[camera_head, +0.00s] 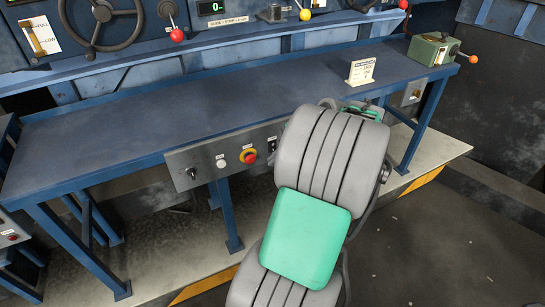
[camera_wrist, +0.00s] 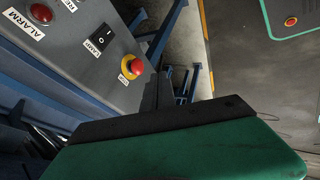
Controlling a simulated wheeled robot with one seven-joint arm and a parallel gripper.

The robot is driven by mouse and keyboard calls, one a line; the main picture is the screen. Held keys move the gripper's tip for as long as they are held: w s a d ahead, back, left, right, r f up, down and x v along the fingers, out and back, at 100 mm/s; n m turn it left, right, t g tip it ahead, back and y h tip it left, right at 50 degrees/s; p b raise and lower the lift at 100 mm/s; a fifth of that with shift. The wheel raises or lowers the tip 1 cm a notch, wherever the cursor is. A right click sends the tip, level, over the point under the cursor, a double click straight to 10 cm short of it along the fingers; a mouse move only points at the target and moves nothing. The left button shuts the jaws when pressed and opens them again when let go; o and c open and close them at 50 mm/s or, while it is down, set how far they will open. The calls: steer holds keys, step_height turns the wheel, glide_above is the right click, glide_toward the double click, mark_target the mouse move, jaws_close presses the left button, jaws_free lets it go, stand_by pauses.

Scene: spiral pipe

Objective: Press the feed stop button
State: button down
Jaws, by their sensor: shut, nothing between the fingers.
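A red button on a yellow collar (camera_wrist: 131,66) sits on a grey control panel in the wrist view, with a small label beside it too small to read surely. In the head view my grey arm hides the gripper and part of the panel.
The wrist view panel also has a red ALARM button (camera_wrist: 41,13) and a black LAMP switch (camera_wrist: 104,38). The blue bench (camera_head: 170,115) carries a white sign card (camera_head: 361,71) and a green box (camera_head: 430,50). Another red button (camera_wrist: 291,21) shows beyond. Bare floor lies right.

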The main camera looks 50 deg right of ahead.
mark_target(250, 159)
steer(key=w+f+p, duration=0.1)
steer(key=w+f, duration=0.4)
steer(key=w, duration=0.3)
steer(key=shift+f, duration=0.4)
